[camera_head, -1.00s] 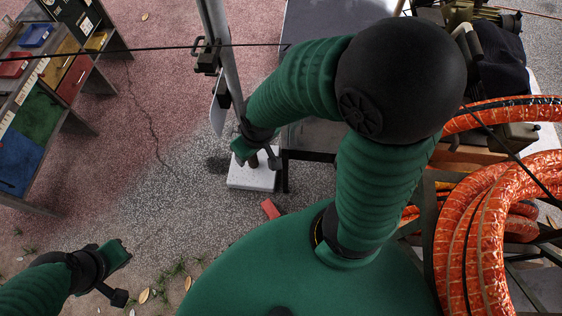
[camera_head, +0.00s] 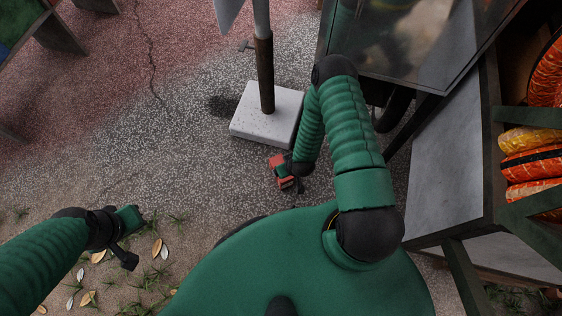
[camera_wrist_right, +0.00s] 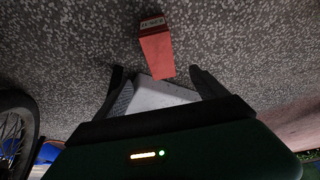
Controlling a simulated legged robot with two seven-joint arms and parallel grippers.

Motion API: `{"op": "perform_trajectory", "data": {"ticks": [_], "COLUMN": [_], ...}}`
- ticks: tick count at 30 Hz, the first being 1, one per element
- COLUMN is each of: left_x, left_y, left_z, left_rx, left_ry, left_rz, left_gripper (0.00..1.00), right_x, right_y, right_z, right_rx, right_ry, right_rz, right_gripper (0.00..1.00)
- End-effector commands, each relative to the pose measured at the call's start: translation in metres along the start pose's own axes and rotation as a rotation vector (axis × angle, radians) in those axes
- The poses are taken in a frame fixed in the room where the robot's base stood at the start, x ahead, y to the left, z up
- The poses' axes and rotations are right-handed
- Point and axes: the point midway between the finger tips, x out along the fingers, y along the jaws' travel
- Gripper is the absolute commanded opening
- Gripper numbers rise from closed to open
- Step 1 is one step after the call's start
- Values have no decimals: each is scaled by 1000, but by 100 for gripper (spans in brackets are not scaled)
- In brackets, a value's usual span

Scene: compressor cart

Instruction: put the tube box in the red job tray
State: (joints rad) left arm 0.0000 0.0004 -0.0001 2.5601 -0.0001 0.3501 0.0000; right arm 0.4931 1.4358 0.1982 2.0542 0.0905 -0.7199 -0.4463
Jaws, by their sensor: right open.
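A small red box (camera_head: 279,165) with a pale printed label on one end lies on the speckled ground by the white base; I take it for the tube box. It also shows in the right wrist view (camera_wrist_right: 156,52), just beyond the fingertips. My right gripper (camera_head: 292,183) is low beside the box and partly overlaps it in the head view. In the wrist view my right gripper (camera_wrist_right: 160,82) is open and empty, its fingers spread. My left gripper (camera_head: 131,240) hangs at the lower left, away from the box; its jaw opening is unclear. No red job tray is visible now.
A white block base (camera_head: 268,115) with a rusty post (camera_head: 264,72) stands just behind the box. A grey metal cart (camera_head: 445,165) with orange hoses (camera_head: 530,165) is at the right. A wheel (camera_wrist_right: 15,130) shows in the wrist view. Open ground lies left of the base.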

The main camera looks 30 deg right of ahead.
Motion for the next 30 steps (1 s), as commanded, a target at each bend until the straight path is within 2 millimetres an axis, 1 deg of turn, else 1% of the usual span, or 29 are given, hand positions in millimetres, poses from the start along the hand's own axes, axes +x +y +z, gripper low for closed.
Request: {"op": "perform_trajectory", "data": {"ticks": [1,2,5,9,12,15,20,25,27,30], "left_x": [8,10,22,45,58,66,74,103,112,114], "left_y": [0,0,0,0,0,0,0,0,0,0], "left_z": [2,2,5,10,14,15,17,24,26,27], "left_rx": [0,0,0,0,0,0,0,0,0,0], "left_ry": [1,1,1,1,1,1,1,1,0,0], "left_rz": [0,0,0,0,0,0,0,0,0,0], "left_gripper": [0,0,0,0,0,0,0,0,0,0], "right_x": [11,16,38,78,102,116,128,158,170,175], "right_y": [1,1,1,1,1,1,0,-2,-2,-2], "right_z": [4,5,6,7,6,5,5,11,10,7], "right_rx": [4,5,7,7,7,5,5,6,5,5], "right_ry": [2,3,3,2,2,2,0,1,1,1], "right_rz": [2,2,1,1,2,1,0,0,1,0], "right_gripper": [82,82,82,82,82,82,82,82,82,82]}}
